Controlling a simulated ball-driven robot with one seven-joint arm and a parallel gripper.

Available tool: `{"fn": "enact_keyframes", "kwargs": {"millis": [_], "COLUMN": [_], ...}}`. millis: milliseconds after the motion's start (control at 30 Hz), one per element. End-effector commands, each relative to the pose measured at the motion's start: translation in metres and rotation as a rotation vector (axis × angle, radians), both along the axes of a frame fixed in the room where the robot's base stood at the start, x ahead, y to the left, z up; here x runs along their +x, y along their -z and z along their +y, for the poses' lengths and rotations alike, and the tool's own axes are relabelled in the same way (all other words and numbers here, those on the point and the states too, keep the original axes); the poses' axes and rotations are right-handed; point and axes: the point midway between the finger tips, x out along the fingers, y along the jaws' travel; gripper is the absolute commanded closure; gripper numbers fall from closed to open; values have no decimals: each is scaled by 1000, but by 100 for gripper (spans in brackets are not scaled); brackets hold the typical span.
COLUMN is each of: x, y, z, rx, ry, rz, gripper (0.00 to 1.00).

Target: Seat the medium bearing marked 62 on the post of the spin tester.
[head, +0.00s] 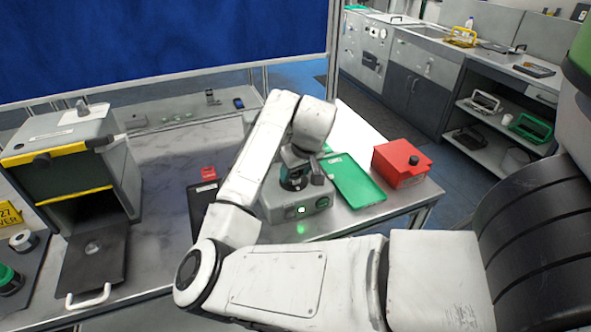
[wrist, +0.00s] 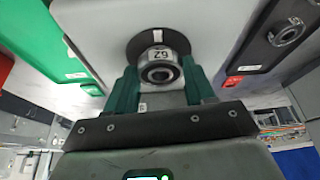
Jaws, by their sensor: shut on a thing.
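The medium bearing marked 62 (wrist: 157,58) is a steel ring with a pale band, seen between the green fingers of my gripper (wrist: 160,72) in the wrist view. My gripper is shut on it. The spin tester (wrist: 98,28) is a light grey box with a dark round disc (wrist: 137,46) behind the bearing. In the head view, the spin tester (head: 316,206) shows a lit green light on its front, and my gripper is over its top. I cannot tell whether the bearing is around the post, which is hidden, or how much gap is left below it.
A green tray (head: 355,182) and a red box (head: 400,166) stand right of the tester. A dark tray (head: 199,211) lies to its left; the wrist view shows a ring (wrist: 288,34) in it. A grey cabinet with yellow trim (head: 70,160) stands farther left.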

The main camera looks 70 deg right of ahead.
Motion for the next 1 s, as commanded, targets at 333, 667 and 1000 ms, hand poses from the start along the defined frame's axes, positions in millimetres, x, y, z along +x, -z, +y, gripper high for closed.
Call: {"fn": "enact_keyframes", "kwargs": {"millis": [333,667,1000], "x": [0,0,0], "y": [1,1,-3], "z": [0,0,0], "rx": [0,0,0], "ry": [-1,-1,-1], "rz": [0,0,0], "gripper": [17,2,0]}}
